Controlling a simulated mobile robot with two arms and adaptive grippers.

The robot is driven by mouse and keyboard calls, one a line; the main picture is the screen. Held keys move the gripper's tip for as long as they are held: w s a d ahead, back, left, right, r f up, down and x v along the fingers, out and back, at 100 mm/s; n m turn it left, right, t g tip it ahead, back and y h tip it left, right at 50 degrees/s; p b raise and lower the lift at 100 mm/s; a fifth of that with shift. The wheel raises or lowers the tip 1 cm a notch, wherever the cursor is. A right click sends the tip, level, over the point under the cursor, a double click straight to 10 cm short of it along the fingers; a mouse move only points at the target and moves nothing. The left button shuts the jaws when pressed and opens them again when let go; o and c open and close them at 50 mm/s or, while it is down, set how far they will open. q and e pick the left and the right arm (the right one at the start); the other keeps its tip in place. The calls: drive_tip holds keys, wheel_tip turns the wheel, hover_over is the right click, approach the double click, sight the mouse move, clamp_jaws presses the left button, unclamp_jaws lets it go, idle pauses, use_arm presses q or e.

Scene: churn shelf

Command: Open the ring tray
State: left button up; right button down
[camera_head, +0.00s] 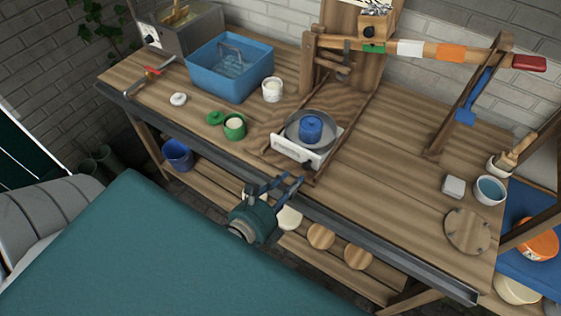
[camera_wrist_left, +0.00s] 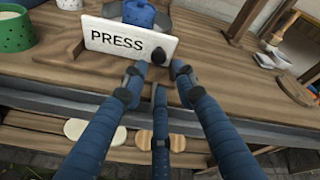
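A tray with a white front panel marked PRESS (camera_wrist_left: 120,41) sits on the bench, and it also shows in the head view (camera_head: 290,150). A dark round knob (camera_wrist_left: 158,54) sticks out at the right end of the panel. A round grey dish (camera_head: 296,134) with a blue lidded pot (camera_head: 311,128) stands behind the panel. My left gripper (camera_head: 284,184) is in front of the panel at the bench edge. In the left wrist view its blue fingers (camera_wrist_left: 159,78) are spread and empty, just short of the knob. My right gripper is not in view.
A blue tub (camera_head: 229,85) and a green cup (camera_head: 235,131) stand to the left. A wooden press frame (camera_head: 310,65) with a long lever (camera_head: 415,50) rises behind. The bench front edge (camera_head: 345,231) runs below the knob. The bench right of the tray is mostly clear.

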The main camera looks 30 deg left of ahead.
use_arm(q)
drive_tip(key=v, duration=0.5)
drive_tip(key=shift+s, duration=0.1)
idle(0.3)
drive_tip(key=s+f+n+g+b, duration=0.1)
drive_tip(key=s+f+n+g, duration=0.2)
drive_tip(key=f, duration=0.8)
drive_tip(key=s+f+n+g, duration=0.1)
drive_tip(key=s+f+n, duration=0.3)
drive_tip(key=f, duration=0.6)
drive_tip(key=s+f+n+g+b, duration=0.15)
drive_tip(key=f+n, duration=0.35)
drive_tip(key=f, duration=0.6)
drive_tip(key=s+a+f+n+g+y+b, duration=0.1)
drive_tip(key=s+a+f+n+g, duration=0.1)
drive_tip(key=s+f+n+g, duration=0.6)
drive_tip(key=s+f+n, duration=0.5)
drive_tip(key=s+f, duration=0.6)
drive_tip(key=s, duration=0.2)
drive_tip(key=shift+s+a+f, duration=0.2)
drive_tip(key=shift+a, duration=0.05)
